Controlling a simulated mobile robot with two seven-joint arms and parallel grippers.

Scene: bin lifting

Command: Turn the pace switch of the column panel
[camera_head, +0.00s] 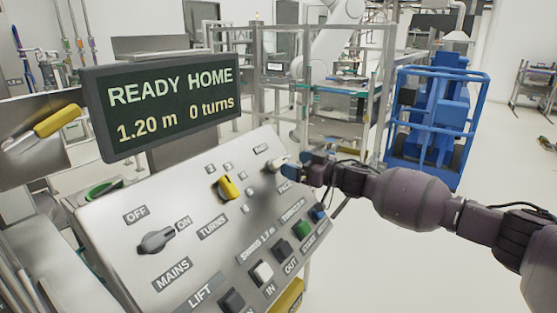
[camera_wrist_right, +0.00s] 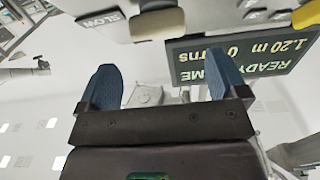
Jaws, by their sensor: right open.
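The tilted grey column panel (camera_head: 205,255) carries labelled switches and buttons. The pace switch (camera_head: 276,165), a pale cream knob near the panel's upper right edge, is partly hidden by my right gripper (camera_head: 303,164) just to its right. In the right wrist view the cream knob (camera_wrist_right: 158,23) sits at the top, near the word SLOW, beyond my fingertips. The two blue fingers (camera_wrist_right: 162,85) are apart with nothing held between them; I cannot tell from the head view whether one touches the knob. My left gripper is not in view.
A yellow turns knob (camera_head: 228,187) and the grey mains switch (camera_head: 156,240) are on the same panel. Push buttons line its lower edge. A display (camera_head: 165,98) reads READY HOME, 1.20 m, 0 turns.

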